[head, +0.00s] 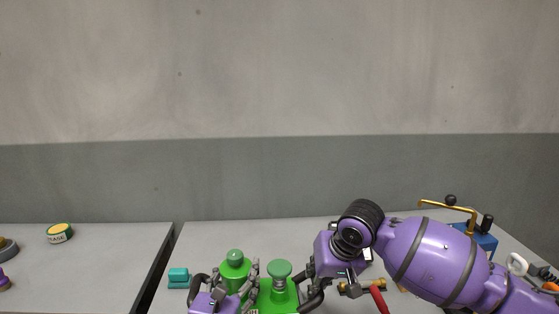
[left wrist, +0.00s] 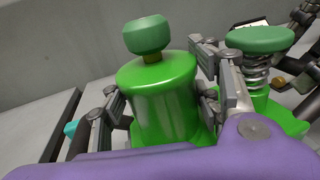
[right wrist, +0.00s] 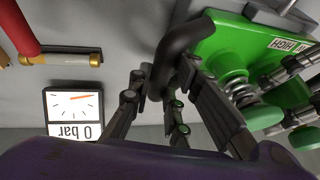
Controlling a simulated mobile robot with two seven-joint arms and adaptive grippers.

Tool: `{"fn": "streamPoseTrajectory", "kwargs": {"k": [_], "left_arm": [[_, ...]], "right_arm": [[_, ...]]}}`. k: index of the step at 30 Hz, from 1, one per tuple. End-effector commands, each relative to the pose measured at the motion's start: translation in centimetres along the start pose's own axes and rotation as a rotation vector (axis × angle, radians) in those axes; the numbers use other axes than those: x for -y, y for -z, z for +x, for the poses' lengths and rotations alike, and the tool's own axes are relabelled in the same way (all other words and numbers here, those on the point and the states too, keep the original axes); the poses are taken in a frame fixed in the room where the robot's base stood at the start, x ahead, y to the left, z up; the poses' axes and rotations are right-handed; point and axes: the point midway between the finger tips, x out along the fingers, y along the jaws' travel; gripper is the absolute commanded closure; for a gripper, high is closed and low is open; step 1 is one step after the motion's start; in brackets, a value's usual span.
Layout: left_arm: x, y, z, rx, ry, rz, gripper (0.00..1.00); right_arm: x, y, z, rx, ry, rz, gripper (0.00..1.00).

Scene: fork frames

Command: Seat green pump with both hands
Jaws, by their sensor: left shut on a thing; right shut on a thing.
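The green pump (head: 278,298) stands at the front of the grey table, its lower part cut off by the picture edge. It has a round body with a knob (left wrist: 165,95) and a green button on a spring (left wrist: 259,41). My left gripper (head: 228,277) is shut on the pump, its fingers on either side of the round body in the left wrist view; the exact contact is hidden. My right gripper (right wrist: 160,88) is shut on the pump's black curved handle (right wrist: 182,45). In the right wrist view the green base (right wrist: 235,45) carries a label reading HIGH.
A teal block (head: 178,278) lies left of the pump. A red-handled tool (head: 379,298) and a 0 bar gauge (right wrist: 74,112) are near the right gripper. A blue device with a brass lever (head: 482,241) stands at the back right.

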Motion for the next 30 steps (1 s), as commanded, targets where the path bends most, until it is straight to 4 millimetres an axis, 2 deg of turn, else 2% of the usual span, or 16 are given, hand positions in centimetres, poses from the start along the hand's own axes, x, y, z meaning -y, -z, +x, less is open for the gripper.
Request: {"fn": "streamPoseTrajectory", "kwargs": {"k": [1, 2, 4, 12, 17, 24, 29, 30], "left_arm": [[-0.01, 0.1, -0.1, -0.002, -0.001, 0.0, 1.0], [-0.01, 0.13, -0.11, -0.002, -0.001, -0.001, 0.4], [0.0, 0.2, -0.12, -0.003, 0.0, -0.001, 0.31], [0.03, 0.33, -0.1, -0.005, 0.0, -0.001, 0.28], [0.05, 0.35, -0.09, -0.006, 0.001, -0.002, 0.08], [0.07, 0.35, -0.09, -0.006, 0.001, -0.002, 0.08], [0.04, 0.67, -0.14, -0.012, 0.0, -0.002, 0.08], [0.05, 0.62, -0.14, -0.011, 0.0, -0.002, 0.08]], "right_arm": [[-0.43, -0.33, 0.33, 0.01, -0.009, 0.006, 1.0], [-0.43, -0.35, 0.35, 0.01, -0.009, 0.006, 0.8], [-0.42, -0.38, 0.39, 0.011, -0.009, 0.006, 0.71], [-0.22, -0.4, 0.38, 0.01, -0.005, 0.002, 0.7], [-0.17, -0.35, 0.34, 0.009, -0.003, 0.002, 0.7], [-0.13, -0.29, 0.29, 0.007, -0.003, 0.001, 0.7], [-0.21, -0.47, 0.45, 0.012, -0.004, 0.002, 0.49], [-0.19, -0.44, 0.42, 0.011, -0.004, 0.002, 0.48]]}}
